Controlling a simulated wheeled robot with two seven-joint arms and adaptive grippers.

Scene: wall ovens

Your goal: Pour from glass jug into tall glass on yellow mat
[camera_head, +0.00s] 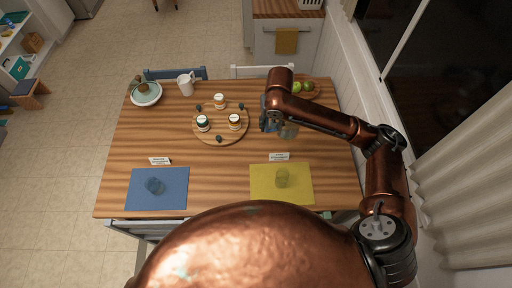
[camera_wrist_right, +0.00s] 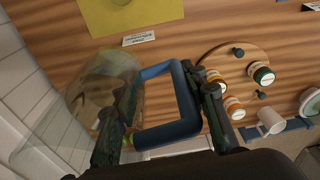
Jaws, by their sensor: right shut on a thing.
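A tall clear glass (camera_head: 282,178) stands upright on the yellow mat (camera_head: 262,196) at the table's front right. The yellow mat also shows at the top of the right wrist view (camera_wrist_right: 150,14). My right gripper (camera_head: 274,118) is above the table, behind the yellow mat. It is shut on the glass jug (camera_head: 289,131), at its blue handle (camera_wrist_right: 182,92). The jug's see-through body (camera_wrist_right: 65,108) shows left of the fingers in the right wrist view. I cannot tell the level of any contents. My left gripper is not in view.
A blue mat (camera_head: 157,203) with another glass (camera_head: 154,186) lies front left. A round wooden board (camera_head: 219,138) with several jars sits mid-table. A white pitcher (camera_head: 186,86), a bowl (camera_head: 146,94) and green apples (camera_head: 307,86) are behind. A small card (camera_head: 279,156) stands behind the yellow mat.

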